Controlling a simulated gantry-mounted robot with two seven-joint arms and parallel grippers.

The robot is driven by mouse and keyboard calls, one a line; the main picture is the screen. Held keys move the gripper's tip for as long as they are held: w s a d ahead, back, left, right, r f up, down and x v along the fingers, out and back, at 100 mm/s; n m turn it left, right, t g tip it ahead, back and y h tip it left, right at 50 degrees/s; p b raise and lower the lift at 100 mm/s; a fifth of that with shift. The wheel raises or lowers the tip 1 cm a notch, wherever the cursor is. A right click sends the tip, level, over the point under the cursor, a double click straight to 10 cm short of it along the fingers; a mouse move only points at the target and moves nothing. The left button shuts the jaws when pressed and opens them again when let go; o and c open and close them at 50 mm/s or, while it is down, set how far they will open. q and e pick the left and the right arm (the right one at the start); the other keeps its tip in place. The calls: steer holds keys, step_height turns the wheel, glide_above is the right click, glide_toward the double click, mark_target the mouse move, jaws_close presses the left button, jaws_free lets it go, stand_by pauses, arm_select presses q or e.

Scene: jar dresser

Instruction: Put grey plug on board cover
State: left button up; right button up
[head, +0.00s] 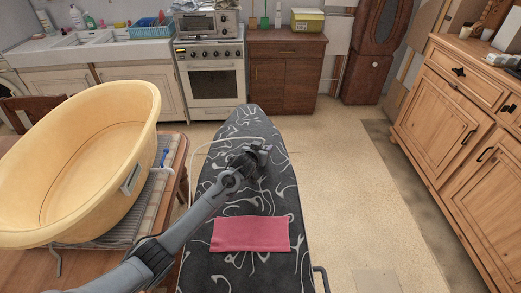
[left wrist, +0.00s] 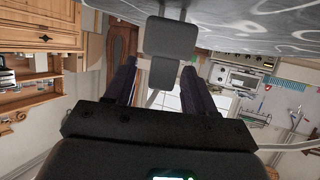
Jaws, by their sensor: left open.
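The board cover (head: 235,190) is black with white swirls on the ironing board. Its grey surface also fills the top of the left wrist view (left wrist: 240,25). My left gripper (head: 258,152) is over the middle of the board, its fingers spread apart. In the left wrist view, the dark grey plug (left wrist: 170,38) lies just beyond and between the open fingertips, with two thin prongs pointing to the cover. A visible gap separates the plug from each finger. I cannot tell whether the plug touches the cover. In the head view my gripper largely hides it. My right gripper is not in view.
A folded red cloth (head: 250,234) lies on the near part of the board. A pale cord (head: 206,149) curves along its left side. A yellow tub (head: 80,165) stands on a wooden table at left. A wooden dresser (head: 465,130) is at right, with clear floor between.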

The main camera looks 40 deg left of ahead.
arm_select(q)
steer(key=shift+s+d+r, duration=0.1)
steer(key=shift+s+r, duration=0.15)
steer(key=shift+r, duration=0.05)
steer(key=p+v, duration=0.2)
steer(key=v, duration=0.9)
steer(key=shift+s+p, duration=0.25)
steer(key=shift+p, duration=0.15)
